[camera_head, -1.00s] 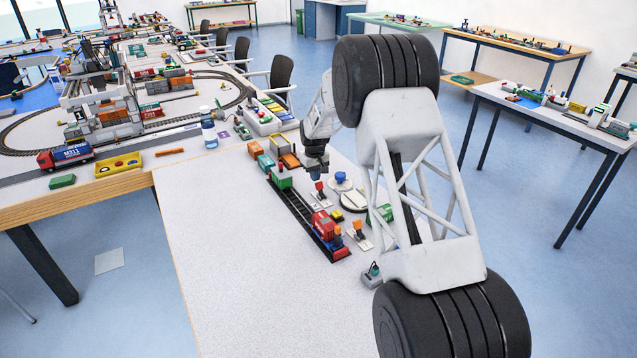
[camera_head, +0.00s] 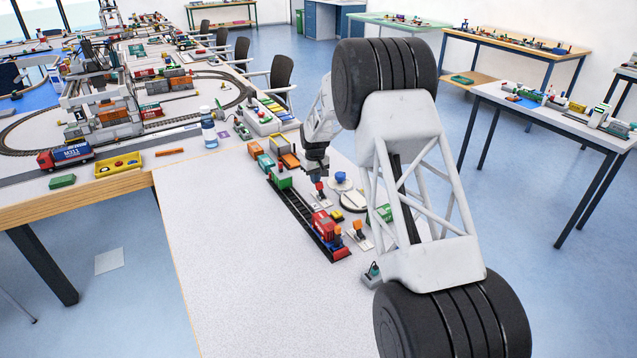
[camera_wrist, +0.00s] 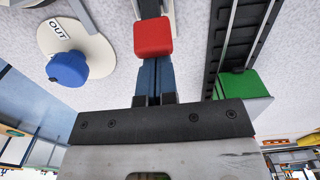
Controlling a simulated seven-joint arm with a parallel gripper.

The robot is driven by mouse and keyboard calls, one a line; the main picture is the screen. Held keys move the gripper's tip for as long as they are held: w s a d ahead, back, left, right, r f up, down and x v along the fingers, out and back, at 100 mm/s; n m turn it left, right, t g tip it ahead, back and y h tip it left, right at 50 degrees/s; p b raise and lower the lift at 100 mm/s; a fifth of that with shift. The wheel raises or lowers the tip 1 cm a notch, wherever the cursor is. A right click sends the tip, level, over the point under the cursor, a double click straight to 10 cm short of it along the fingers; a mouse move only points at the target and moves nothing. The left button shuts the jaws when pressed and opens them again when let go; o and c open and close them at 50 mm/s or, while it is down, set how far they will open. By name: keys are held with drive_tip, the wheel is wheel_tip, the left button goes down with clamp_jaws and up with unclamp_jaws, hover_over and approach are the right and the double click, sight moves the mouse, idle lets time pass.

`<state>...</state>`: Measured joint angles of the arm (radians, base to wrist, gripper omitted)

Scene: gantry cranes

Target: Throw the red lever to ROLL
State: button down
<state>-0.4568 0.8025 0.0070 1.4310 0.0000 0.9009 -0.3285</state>
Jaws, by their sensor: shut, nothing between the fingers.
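The red lever (camera_head: 320,187) stands on a small white base beside the train track. In the wrist view, the lever's red head (camera_wrist: 153,37) is just beyond my fingertips. My gripper (camera_head: 317,174) is directly above or against the lever head; I cannot tell whether they touch. In the wrist view, my gripper (camera_wrist: 153,72) has its two blue-grey fingers pressed together, with nothing held. The ROLL marking is not readable in either view.
A blue knob (camera_wrist: 68,68) on a white disc marked OUT is beside the lever. A dark track (camera_head: 303,215) with a green block (camera_wrist: 238,85) runs along the other side. An orange-topped lever (camera_head: 358,229) stands nearer the front. The table's front left is clear.

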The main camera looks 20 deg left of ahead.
drive_tip(key=shift+s+d, duration=0.15)
drive_tip(key=shift+s+d+f, duration=0.15)
drive_tip(key=shift+s+d, duration=0.75)
drive_tip(key=shift+w+a, duration=0.15)
drive_tip(key=shift+w+a, duration=0.3)
idle(0.3)
drive_tip(key=shift+r, duration=0.25)
